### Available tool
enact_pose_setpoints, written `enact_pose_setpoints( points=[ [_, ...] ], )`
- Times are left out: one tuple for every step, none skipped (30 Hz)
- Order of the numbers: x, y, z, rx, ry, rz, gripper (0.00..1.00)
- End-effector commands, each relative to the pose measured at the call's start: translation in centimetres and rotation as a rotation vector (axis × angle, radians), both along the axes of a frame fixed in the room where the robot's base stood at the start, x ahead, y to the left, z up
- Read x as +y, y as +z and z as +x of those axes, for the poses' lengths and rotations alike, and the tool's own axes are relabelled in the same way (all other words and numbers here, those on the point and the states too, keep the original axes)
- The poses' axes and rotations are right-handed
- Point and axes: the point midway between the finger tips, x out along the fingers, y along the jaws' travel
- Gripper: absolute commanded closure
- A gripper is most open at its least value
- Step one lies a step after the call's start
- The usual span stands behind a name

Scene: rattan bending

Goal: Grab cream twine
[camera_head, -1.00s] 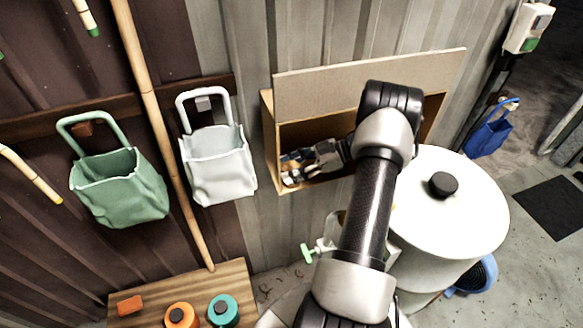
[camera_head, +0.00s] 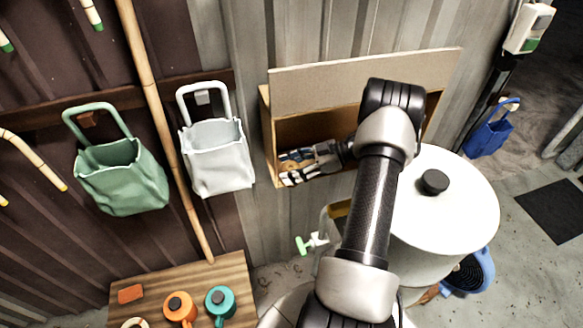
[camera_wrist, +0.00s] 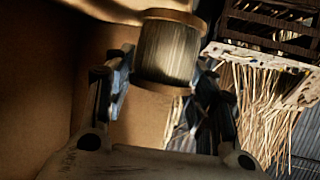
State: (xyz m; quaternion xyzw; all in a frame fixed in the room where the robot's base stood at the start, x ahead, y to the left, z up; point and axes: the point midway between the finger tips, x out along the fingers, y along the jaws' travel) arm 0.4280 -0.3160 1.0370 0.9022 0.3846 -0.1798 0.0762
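The cream twine (camera_wrist: 168,52) looks like a pale wound spool with tan ends at the top middle of the wrist view. My gripper (camera_wrist: 164,80) has its two fingers apart, one on each side of the spool's lower part. I cannot tell whether the fingers press on it or leave a gap. In the head view my gripper (camera_head: 308,164) reaches into the open wooden wall box, near its lower left. The twine is not clearly made out there.
The wooden box (camera_head: 365,72) has a raised front board and close side walls. In the wrist view, a dark rack (camera_wrist: 275,28) and pale bristle-like strands (camera_wrist: 265,105) lie to the right. A white lidded drum (camera_head: 450,200) stands beside my arm.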

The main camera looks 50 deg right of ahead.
Motion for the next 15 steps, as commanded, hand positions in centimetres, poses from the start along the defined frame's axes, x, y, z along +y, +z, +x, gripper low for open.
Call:
enact_pose_setpoints(
  points=[
    [0.01, 0.0, 0.01, 0.0, 0.0, 0.0, 0.43],
    [0.01, 0.0, 0.01, 0.0, 0.0, 0.0, 0.41],
    [-0.01, 0.0, 0.01, 0.0, 0.0, 0.0, 0.38],
    [0.0, 0.01, 0.0, 0.0, 0.0, 0.0, 0.36],
    [0.0, 0.01, 0.01, 0.0, 0.0, 0.0, 0.34],
    [0.0, 0.01, 0.01, 0.0, 0.0, 0.0, 0.32],
    [0.0, 0.02, 0.01, 0.0, 0.0, 0.0, 0.3],
    [0.0, 0.02, 0.01, 0.0, 0.0, 0.0, 0.3],
    [0.0, 0.02, 0.01, 0.0, 0.0, 0.0, 0.3],
    [-0.01, 0.02, 0.01, 0.0, 0.0, 0.0, 0.3],
    [-0.01, 0.02, 0.01, -0.001, 0.0, -0.001, 0.3],
    [-0.01, 0.03, 0.01, -0.001, 0.0, -0.001, 0.3],
    [-0.01, 0.03, 0.01, -0.001, 0.0, -0.001, 0.3],
    [-0.01, 0.02, 0.01, -0.001, 0.0, -0.001, 0.3],
    [-0.01, 0.03, 0.01, -0.001, 0.0, -0.001, 0.3]
  ],
)
